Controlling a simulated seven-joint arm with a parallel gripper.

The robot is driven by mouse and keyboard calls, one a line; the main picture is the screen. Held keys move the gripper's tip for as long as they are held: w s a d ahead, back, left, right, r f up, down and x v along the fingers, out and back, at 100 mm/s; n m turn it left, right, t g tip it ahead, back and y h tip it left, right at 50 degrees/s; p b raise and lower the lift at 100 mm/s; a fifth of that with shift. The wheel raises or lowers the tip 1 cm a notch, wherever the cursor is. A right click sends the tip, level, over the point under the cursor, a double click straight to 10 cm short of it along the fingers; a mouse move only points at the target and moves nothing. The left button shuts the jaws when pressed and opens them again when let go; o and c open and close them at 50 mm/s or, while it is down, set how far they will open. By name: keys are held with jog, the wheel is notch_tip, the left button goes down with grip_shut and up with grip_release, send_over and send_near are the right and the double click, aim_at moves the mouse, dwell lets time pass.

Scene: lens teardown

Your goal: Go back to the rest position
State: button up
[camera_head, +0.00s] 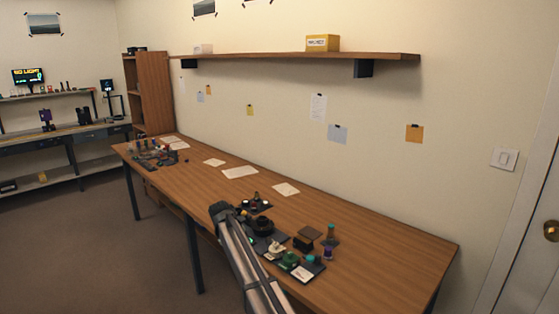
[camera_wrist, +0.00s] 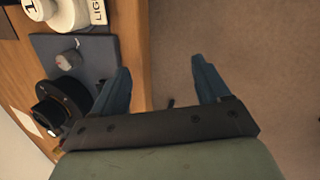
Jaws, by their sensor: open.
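My gripper (camera_wrist: 161,70) is open in the wrist view, with nothing between its two blue-grey fingers. The left finger overlaps the dark mat (camera_wrist: 90,45) and the table's front edge; the right finger is over bare floor. In the head view my arm comes up from the bottom across the table's front edge, and I cannot make out the fingers there. A black ring-shaped part (camera_wrist: 62,103) and a small grey knob-like piece (camera_wrist: 67,60) lie left of the gripper, apart from it as far as I can tell. The black part also shows in the head view (camera_head: 264,226).
The wooden table (camera_head: 370,235) runs along the wall. Near my arm stand a green part (camera_head: 289,259), a brown box (camera_head: 303,238) and small jars (camera_head: 331,236). White sheets (camera_head: 240,172) lie farther back. Open floor (camera_wrist: 260,60) is right of the table edge.

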jog(key=s+f+h, duration=0.1)
jog(key=s+f, duration=0.7)
jog(key=s, duration=0.2)
jog(key=s+d+f+m+g, duration=0.4)
jog(key=s+d+f, duration=1.7)
jog(key=d+f, duration=0.3)
jog(key=s+d+f+m+g+y, duration=0.1)
jog(key=s+d+f+m, duration=0.1)
jog(key=s, duration=0.8)
jog(key=s+d+f+m+g+y, duration=0.1)
jog(key=s+d+f+m+g, duration=0.1)
jog(key=s, duration=0.8)
jog(key=s+d+f+m+g+y, duration=0.1)
jog(key=s+f, duration=0.4)
jog(key=s, duration=0.6)
jog(key=d+m+y, duration=0.1)
jog(key=d+m, duration=0.1)
jog(key=shift+d, duration=0.35)
